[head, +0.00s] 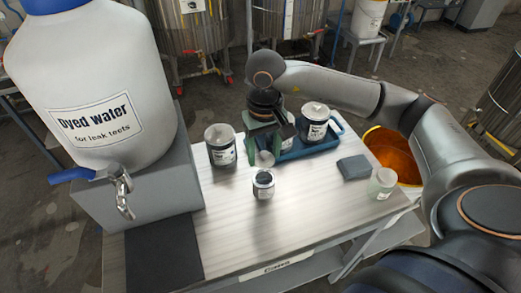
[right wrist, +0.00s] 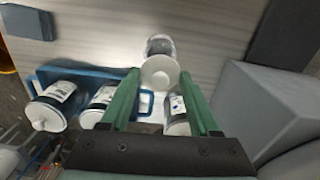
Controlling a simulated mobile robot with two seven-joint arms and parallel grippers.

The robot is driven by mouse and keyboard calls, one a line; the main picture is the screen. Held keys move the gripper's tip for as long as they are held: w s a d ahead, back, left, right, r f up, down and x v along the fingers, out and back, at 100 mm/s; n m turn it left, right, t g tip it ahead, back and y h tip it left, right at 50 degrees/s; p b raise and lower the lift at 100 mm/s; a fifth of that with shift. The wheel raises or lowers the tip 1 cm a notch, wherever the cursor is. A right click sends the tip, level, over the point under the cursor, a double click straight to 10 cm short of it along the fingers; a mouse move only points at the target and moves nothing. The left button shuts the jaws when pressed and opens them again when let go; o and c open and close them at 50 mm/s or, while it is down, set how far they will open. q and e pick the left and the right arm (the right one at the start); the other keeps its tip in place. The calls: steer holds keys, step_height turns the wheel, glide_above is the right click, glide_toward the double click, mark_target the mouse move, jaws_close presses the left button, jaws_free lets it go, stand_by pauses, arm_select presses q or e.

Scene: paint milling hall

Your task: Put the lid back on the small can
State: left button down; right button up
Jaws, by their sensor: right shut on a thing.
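The small can (head: 263,186) stands upright on the table with a pale label and a dark-looking top. It also shows in the right wrist view (right wrist: 160,46), just beyond the fingertips. My right gripper (head: 263,154) has green fingers and is shut on the pale round lid (head: 264,159). In the right wrist view the lid (right wrist: 160,73) sits between the two fingertips and partly covers the can. The lid is held behind the can as the head view shows it, apart from its top as far as I can tell. My left gripper is not in view.
A larger can (head: 220,146) stands left of the gripper. A blue tray (head: 298,153) holds other cans behind it. The dyed water jug (head: 90,85) stands left.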

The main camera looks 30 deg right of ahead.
steer(key=shift+f+b, duration=1.3)
steer(key=shift+f, duration=1.05)
steer(key=shift+f+b, duration=0.7)
steer(key=shift+b, duration=0.05)
steer(key=shift+b, duration=0.55)
steer(key=shift+f+b, duration=0.15)
steer(key=shift+b, duration=0.55)
stand_by(0.4)
steer(key=o, duration=1.4)
